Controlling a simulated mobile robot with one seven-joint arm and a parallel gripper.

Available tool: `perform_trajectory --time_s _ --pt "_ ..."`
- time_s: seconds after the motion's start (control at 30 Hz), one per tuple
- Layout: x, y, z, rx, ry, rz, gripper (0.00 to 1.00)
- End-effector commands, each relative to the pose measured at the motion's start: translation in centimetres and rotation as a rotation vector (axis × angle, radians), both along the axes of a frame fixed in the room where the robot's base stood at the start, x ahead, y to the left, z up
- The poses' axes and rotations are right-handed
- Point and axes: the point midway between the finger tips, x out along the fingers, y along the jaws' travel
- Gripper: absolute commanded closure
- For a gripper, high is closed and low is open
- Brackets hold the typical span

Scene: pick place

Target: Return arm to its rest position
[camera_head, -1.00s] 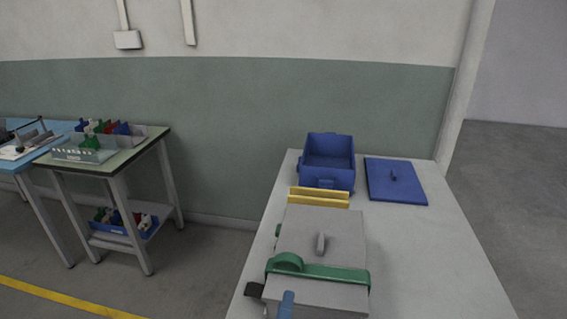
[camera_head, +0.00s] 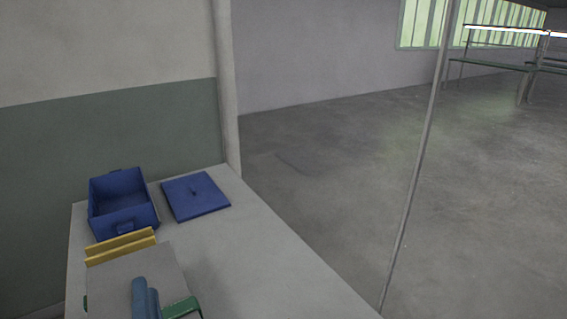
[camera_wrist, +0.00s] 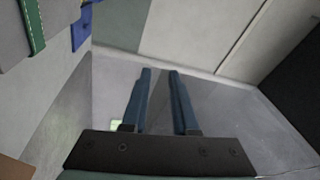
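My gripper (camera_wrist: 160,72) shows in the wrist view as two blue fingers standing apart, with only bare floor visible between them. It is open and empty. In the head view, a blue finger of my gripper (camera_head: 145,299) shows at the bottom edge, in front of the grey box. Most of my arm is out of view.
A grey table (camera_head: 235,270) carries an open blue bin (camera_head: 122,203), a blue lid (camera_head: 195,196), yellow strips (camera_head: 120,245) and a grey box (camera_head: 115,285) with a green strap (camera_head: 183,307). A thin pole (camera_head: 415,170) stands right.

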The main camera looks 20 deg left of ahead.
Motion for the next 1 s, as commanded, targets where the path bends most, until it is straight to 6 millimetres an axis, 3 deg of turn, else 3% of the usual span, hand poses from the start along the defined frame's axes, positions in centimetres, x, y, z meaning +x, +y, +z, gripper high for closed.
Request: perform_trajectory --time_s 0.03,0.2,0.3,0.5,0.6,0.7,0.8,1.0 --pt "2.0 -1.5 4.7 -0.051 -0.125 -0.069 0.72" --pt "6.2 -7.0 15.9 -0.27 -0.469 -0.32 0.72" --pt "7.4 -10.9 22.4 -0.408 -0.64 -0.494 0.72" --pt "7.0 -19.4 34.6 -0.688 -0.898 -0.88 0.72" --pt "5.7 -22.9 39.2 -0.809 -0.971 -1.054 0.72" --pt "4.3 -25.5 42.3 -0.896 -1.009 -1.185 0.72" --pt "3.4 -27.0 44.0 -0.947 -1.024 -1.261 0.72" --pt "2.9 -27.6 44.5 -0.972 -1.03 -1.296 0.72"
